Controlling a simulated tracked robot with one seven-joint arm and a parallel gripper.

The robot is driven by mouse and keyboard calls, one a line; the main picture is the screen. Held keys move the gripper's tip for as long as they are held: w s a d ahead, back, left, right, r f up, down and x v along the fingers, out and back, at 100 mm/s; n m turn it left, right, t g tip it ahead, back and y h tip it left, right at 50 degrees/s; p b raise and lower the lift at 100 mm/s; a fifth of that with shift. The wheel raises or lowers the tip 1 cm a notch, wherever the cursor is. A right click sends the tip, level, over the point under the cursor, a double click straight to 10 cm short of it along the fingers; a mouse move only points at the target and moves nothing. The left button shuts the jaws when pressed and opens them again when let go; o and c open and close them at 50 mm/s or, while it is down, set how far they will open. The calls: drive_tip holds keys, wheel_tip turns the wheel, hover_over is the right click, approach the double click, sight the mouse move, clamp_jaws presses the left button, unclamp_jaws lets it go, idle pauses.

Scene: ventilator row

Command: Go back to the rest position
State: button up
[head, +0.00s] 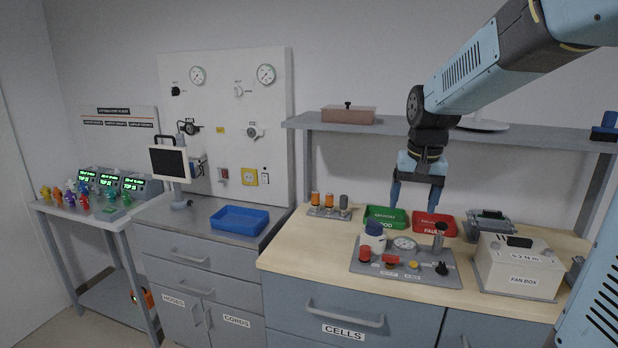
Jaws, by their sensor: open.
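My gripper (416,201) hangs from my arm at the right of the head view, pointing down. Its two blue fingers are apart and nothing shows between them. It is above the back of the wooden worktop (310,255), in front of the wall below the shelf. The green tray (384,225) and the red tray (434,232) lie below it. The exact height of the fingertips over the trays is hard to tell.
A grey test panel (400,270) with a gauge and knobs stands in front of the trays. The fan box (519,267) is to the right. A shelf (385,127) runs behind my arm. A blue tray (239,220) sits on the left counter. A monitor (170,163) stands beside it.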

drive_tip(key=s+r+n+t, duration=0.1)
drive_tip(key=s+t, duration=0.1)
drive_tip(key=s, duration=0.8)
drive_tip(key=s+r+n+t, duration=0.1)
drive_tip(key=s, duration=0.8)
drive_tip(key=shift+s+r+t, duration=0.4)
drive_tip(key=shift+d, duration=0.15)
